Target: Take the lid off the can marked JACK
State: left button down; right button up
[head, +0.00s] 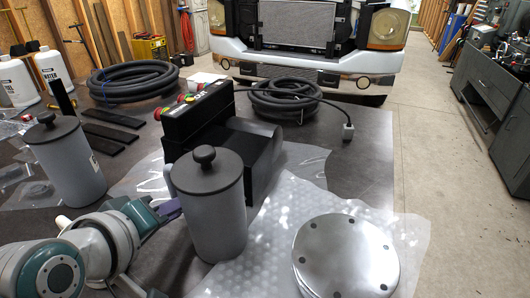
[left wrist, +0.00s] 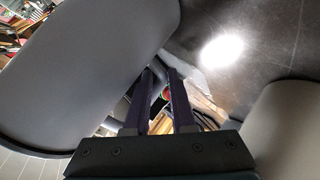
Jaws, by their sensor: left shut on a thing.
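A grey can (head: 208,212) with a dark lid (head: 205,170) and round knob stands upright in front of my left gripper (head: 170,208). Its lid is on, and no label shows on the side I see. A second grey can (head: 70,172) with a dark knobbed lid (head: 49,128) stands farther left; a small white label shows at its right edge, too small to read. My left gripper's purple fingers reach the left side of the front can, partly hidden behind it. In the left wrist view a small grey part sits between the fingertips (left wrist: 158,75), with large grey can walls on both sides.
A black box with red buttons (head: 195,115) stands just behind the front can. A round metal plate (head: 346,258) lies on bubble wrap (head: 262,250) to the right. Coiled hoses (head: 132,80), dark bars (head: 112,133) and white bottles (head: 54,72) are farther back.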

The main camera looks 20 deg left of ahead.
pick_arm(q)
jog(key=shift+r, duration=0.25)
dwell(0.5)
notch_tip(320, 180, up, 20)
jog(key=p, duration=0.5)
jog(key=shift+f, duration=0.15)
jog(key=c, duration=1.4)
grip_release()
grip_shut()
